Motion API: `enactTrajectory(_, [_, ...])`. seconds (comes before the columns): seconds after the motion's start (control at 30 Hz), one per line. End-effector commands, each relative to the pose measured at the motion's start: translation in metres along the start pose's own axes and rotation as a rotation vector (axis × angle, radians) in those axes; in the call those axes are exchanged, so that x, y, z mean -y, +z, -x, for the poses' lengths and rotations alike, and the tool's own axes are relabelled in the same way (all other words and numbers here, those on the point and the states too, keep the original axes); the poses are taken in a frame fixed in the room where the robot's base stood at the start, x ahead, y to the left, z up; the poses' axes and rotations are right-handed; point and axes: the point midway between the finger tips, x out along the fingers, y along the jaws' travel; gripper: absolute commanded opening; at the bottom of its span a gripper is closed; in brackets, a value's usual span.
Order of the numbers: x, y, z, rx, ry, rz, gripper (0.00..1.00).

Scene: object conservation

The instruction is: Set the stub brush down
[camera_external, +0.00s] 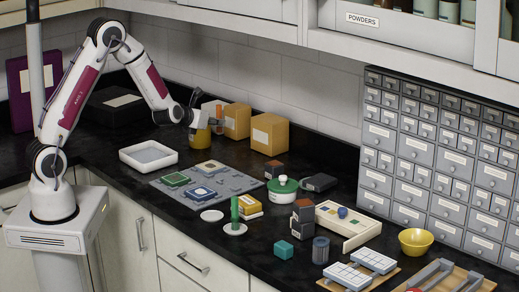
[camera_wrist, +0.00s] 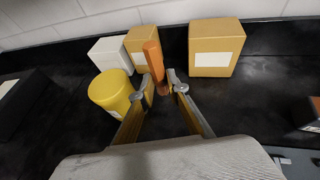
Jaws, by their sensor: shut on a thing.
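The stub brush appears to be the orange upright stick (camera_wrist: 153,61) between my fingertips in the wrist view; it also shows in the external view (camera_external: 219,112). My gripper (camera_wrist: 164,88) is shut on it near its lower end. In the external view my gripper (camera_external: 209,121) reaches over the back of the dark counter (camera_external: 120,215), behind the white tray. I cannot tell whether the brush's lower end touches the counter. A yellow cup (camera_wrist: 112,91) stands just left of the fingers in the wrist view, and also shows below my gripper in the external view (camera_external: 200,138).
Cardboard boxes (camera_wrist: 215,48) (camera_wrist: 141,43) and a white box (camera_wrist: 107,53) stand close behind the brush. A white tray (camera_external: 148,155), a grey board (camera_external: 225,180) and a green-lidded pot (camera_external: 282,188) lie nearer the front. Bare counter shows around the fingers.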

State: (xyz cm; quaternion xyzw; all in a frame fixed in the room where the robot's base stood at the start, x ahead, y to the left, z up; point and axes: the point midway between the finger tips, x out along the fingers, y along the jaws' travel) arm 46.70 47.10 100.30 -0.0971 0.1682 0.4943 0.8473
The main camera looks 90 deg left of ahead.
Motion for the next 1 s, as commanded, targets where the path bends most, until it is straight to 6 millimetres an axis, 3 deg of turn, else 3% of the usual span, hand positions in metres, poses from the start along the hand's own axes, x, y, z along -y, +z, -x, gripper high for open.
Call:
enactTrajectory(0.47, [0.0,-0.003,-0.001,-0.001,0.001,0.0,0.0])
enactTrajectory(1.0, [0.0,-0.035,-0.014,-0.003,0.002,0.0,0.0])
